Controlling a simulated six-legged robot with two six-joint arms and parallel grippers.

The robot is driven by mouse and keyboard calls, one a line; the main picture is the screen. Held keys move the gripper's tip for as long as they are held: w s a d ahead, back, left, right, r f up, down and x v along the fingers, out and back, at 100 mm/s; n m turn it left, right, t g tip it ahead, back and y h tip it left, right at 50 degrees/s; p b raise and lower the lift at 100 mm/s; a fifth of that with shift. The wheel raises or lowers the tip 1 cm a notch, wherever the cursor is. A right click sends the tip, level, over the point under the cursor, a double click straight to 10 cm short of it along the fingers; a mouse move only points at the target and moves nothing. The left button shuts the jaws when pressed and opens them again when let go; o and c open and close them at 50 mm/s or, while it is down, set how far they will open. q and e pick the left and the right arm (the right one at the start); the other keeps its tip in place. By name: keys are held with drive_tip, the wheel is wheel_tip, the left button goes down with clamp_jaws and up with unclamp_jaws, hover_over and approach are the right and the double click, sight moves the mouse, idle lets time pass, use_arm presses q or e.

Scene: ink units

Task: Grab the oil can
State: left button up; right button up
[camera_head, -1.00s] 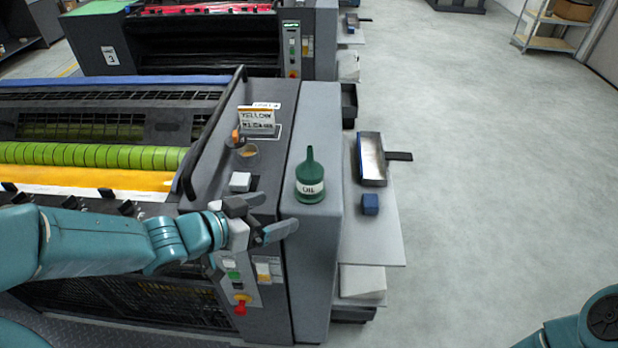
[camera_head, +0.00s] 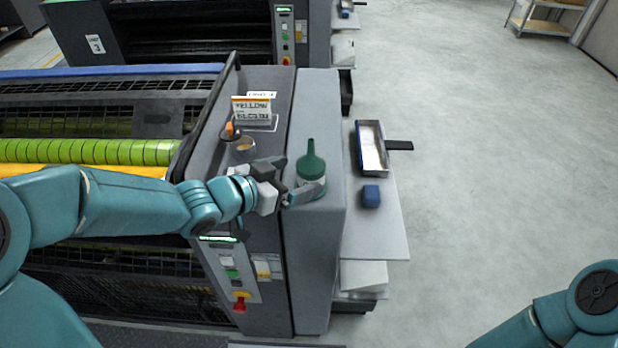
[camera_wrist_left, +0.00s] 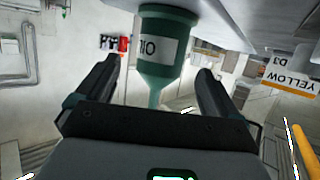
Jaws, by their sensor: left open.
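The green oil can (camera_head: 311,168), with a narrow spout pointing up and a white label, stands upright on the grey top of the press side cabinet (camera_head: 317,110). My left gripper (camera_head: 300,184) is open at the can's near left side, and one finger partly covers the label. In the left wrist view the oil can (camera_wrist_left: 164,50) shows upside down between the two open fingers, with room on both sides. I cannot tell whether a finger touches it. My right gripper is out of view; only part of my right arm shows at the lower right.
A yellow label card (camera_head: 252,110) and a small cup (camera_head: 244,148) stand left of the can on the press. A side shelf (camera_head: 390,225) to the right holds a metal tray (camera_head: 371,148) and a blue block (camera_head: 371,196). Open floor lies further right.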

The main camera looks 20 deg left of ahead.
sight(301, 175)
use_arm(q)
drive_tip(key=shift+x, duration=1.2)
drive_tip(key=shift+w+d+f, duration=0.15)
drive_tip(key=shift+w+d, duration=0.25)
drive_tip(key=x, duration=0.4)
drive_tip(key=shift+w+a+p, duration=0.1)
drive_tip(key=shift+w+p, duration=0.1)
drive_tip(key=shift+p, duration=0.2)
drive_tip(key=shift+s+a, duration=0.15)
drive_tip(key=shift+s, duration=0.15)
drive_tip(key=shift+w, duration=0.25)
drive_tip(key=c, duration=1.3)
drive_tip(key=shift+s, duration=0.1)
drive_tip(key=shift+c, duration=0.2)
